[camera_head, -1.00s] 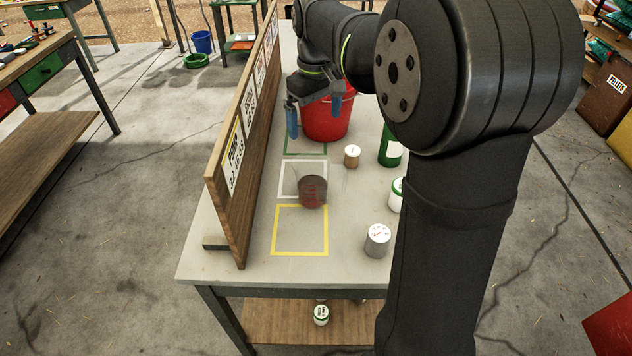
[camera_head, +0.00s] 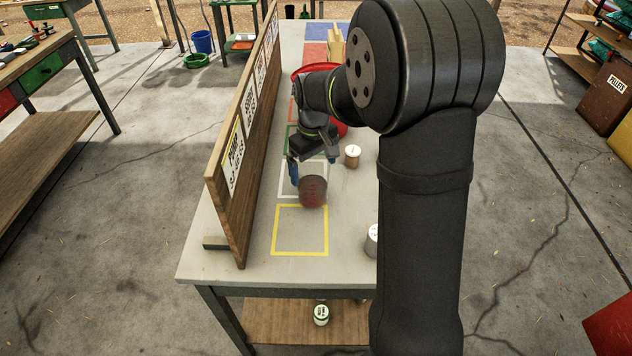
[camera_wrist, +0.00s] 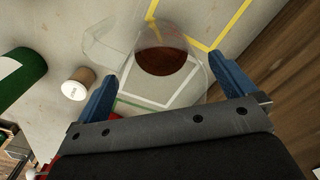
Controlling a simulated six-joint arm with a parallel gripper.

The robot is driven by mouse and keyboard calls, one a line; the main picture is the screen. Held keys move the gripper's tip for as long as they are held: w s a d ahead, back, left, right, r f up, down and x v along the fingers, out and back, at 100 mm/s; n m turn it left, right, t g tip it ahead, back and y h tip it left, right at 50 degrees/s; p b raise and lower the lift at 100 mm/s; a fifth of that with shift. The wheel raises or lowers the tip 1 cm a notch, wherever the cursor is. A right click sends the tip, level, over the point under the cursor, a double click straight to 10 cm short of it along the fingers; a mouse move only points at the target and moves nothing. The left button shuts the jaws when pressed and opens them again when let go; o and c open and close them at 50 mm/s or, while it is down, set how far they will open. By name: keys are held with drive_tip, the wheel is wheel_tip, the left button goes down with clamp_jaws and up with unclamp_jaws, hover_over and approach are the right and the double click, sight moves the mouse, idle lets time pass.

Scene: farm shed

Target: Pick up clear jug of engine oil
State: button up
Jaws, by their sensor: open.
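The clear jug (camera_head: 312,191) with dark red-brown oil stands on the table, partly over the white outlined square and near the yellow one. In the wrist view the see-through jug (camera_wrist: 118,45) shows its dark oil low inside, ahead of and between my fingertips. My gripper (camera_head: 309,172) is open just behind the jug, its blue left finger close to it. In the wrist view my gripper (camera_wrist: 164,68) has both blue fingers spread around empty space at the jug's near side. I cannot tell whether either finger touches it.
A wooden sign board (camera_head: 240,140) runs along the table's left edge. A brown can with a white lid (camera_head: 352,156) stands right of the jug. A red bucket (camera_head: 310,70) is behind my arm. A green bottle (camera_wrist: 22,70) stands farther off. The yellow square is clear.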

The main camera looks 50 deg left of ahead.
drive_tip(key=shift+f, duration=0.15)
drive_tip(key=shift+c, duration=0.2)
drive_tip(key=c, duration=1.4)
drive_tip(key=shift+r, duration=0.2)
